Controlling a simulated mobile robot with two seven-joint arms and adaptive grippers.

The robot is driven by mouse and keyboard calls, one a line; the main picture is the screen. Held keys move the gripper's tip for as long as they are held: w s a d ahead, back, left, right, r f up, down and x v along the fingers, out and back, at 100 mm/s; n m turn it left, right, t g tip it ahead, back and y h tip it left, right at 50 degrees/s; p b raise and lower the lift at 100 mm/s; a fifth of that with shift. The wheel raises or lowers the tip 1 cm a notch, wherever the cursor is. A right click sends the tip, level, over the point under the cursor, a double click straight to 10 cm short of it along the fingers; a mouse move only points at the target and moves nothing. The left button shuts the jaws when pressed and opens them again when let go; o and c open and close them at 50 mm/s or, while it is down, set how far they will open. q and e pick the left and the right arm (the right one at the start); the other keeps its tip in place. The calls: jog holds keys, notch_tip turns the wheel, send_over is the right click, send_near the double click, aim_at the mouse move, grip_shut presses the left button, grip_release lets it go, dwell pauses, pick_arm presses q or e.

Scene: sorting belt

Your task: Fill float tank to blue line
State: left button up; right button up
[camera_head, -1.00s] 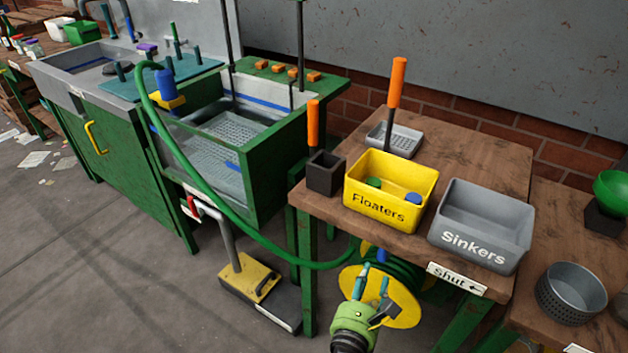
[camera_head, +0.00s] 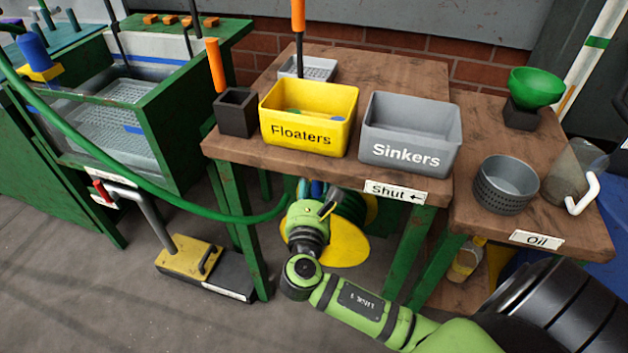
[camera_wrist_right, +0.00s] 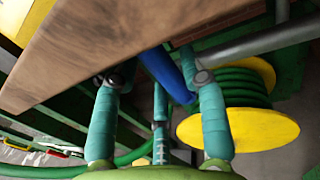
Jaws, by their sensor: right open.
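The float tank (camera_head: 165,135) has a green frame and clear walls, with a perforated plate inside and a blue line (camera_head: 119,59) along its back. I cannot tell the water level. A green hose (camera_head: 143,182) runs from the blue nozzle (camera_head: 33,48) to the reel (camera_head: 343,245) under the table. My right gripper (camera_head: 312,190) is under the table edge, in front of the reel. In the right wrist view, its teal fingers (camera_wrist_right: 157,80) are open, and a blue bar (camera_wrist_right: 163,73) shows between and beyond them. I cannot tell whether they touch it. My left gripper is out of view.
The wooden table (camera_head: 375,67) carries the yellow Floaters bin (camera_head: 345,115) and grey Sinkers bin (camera_head: 440,120). A "Shut" sign (camera_head: 395,192) with a left arrow is on its front edge. A yellow pedal (camera_head: 188,256) stands on the floor left of the arm.

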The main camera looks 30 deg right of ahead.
jog(key=shift+w+d, duration=0.3)
jog(key=shift+w, duration=0.05)
grip_shut()
jog(key=shift+s+d+m+h, duration=0.2)
jog(key=shift+s+m, duration=0.05)
jog(key=shift+m, duration=0.7)
jog(key=shift+s+d+m+h, duration=0.2)
jog(key=shift+s+m, duration=0.05)
jog(key=shift+m, duration=0.7)
grip_release()
jog(key=v, duration=1.2)
jog(key=shift+d, duration=0.1)
